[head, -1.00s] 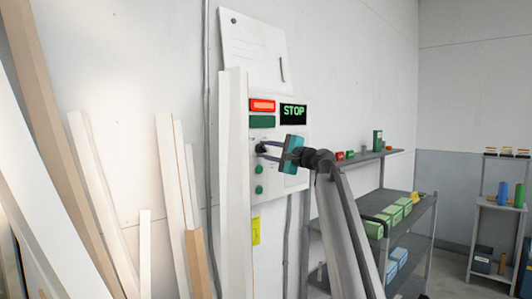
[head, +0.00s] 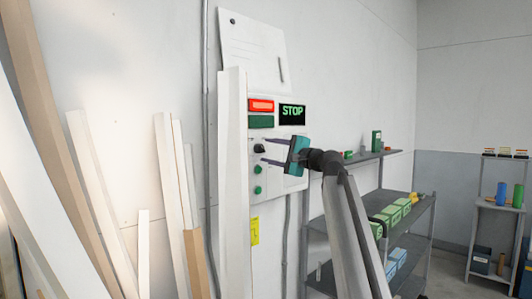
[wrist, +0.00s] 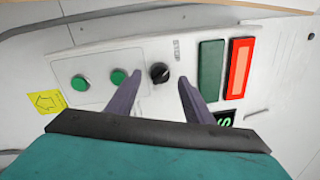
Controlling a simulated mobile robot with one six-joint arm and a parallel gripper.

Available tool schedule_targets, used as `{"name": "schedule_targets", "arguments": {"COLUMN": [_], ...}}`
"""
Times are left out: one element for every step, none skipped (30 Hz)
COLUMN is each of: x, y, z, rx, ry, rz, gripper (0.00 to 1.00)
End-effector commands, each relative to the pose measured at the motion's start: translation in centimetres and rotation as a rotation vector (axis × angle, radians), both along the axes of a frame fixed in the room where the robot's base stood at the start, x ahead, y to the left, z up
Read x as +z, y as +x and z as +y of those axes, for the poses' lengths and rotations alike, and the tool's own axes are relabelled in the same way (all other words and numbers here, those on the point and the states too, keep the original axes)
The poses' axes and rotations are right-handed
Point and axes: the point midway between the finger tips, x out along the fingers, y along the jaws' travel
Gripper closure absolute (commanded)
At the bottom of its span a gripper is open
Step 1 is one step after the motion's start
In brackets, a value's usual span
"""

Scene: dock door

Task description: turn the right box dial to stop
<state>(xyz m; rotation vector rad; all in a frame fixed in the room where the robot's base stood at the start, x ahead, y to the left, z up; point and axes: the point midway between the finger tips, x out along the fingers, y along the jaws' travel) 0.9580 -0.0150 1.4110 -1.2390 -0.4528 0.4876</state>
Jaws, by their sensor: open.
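A white control box (head: 295,180) is fixed to the wall. Its black dial (head: 259,148) sits at the box's left, below the lamps. A small display (head: 292,113) on the box reads STOP in green. My gripper (head: 266,151) is open, its two fingers pointing at the dial from the right and standing off it. In the wrist view the dial (wrist: 159,73) shows between the fingertips, with a gap on either side, its light pointer mark towards the upper left.
A lit red lamp (head: 262,105) and a dark green lamp (head: 261,122) are above the dial; two green buttons (head: 258,180) are below it. A tall white board (head: 232,180) leans close to the box's left edge. A grey shelf (head: 408,212) stands at right.

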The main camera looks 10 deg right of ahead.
Motion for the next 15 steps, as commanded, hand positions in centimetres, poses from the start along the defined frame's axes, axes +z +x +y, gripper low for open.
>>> {"name": "schedule_targets", "arguments": {"x": [-0.3,-0.3,-0.3,-0.4,-0.4,-0.4,-0.4,-0.4,-0.5,-0.5,-0.6,-0.6,-0.7,-0.7,-0.7], "y": [-0.8,-1.2,-1.7,-2.1,-2.6,-3.1,-3.5,-3.9,-4.4,-4.8,-5.2,-5.7,-6.1,-6.5,-6.9], "z": [-0.6,-0.8,-1.2,-1.4,-1.7,-2.1,-2.4,-2.7,-3.0,-3.3,-3.6,-4.0,-4.3,-4.5,-4.8], "rx": [-0.002,-0.002,-0.002,-0.002,-0.002,-0.002,-0.001,-0.001,-0.001,-0.001,-0.002,-0.002,-0.002,-0.002,-0.002], "ry": [0.0,0.0,0.0,0.0,0.0,0.0,0.0,0.0,0.001,0.001,0.0,0.0,-0.001,-0.001,0.0], "rz": [0.0,0.0,0.0,0.0,0.0,0.0,-0.001,-0.001,-0.001,-0.001,0.0,-0.001,0.0,0.0,-0.001], "gripper": [0.53,0.53,0.53,0.53,0.53,0.53,0.53,0.53,0.53,0.53,0.53,0.53,0.53,0.53,0.53]}}
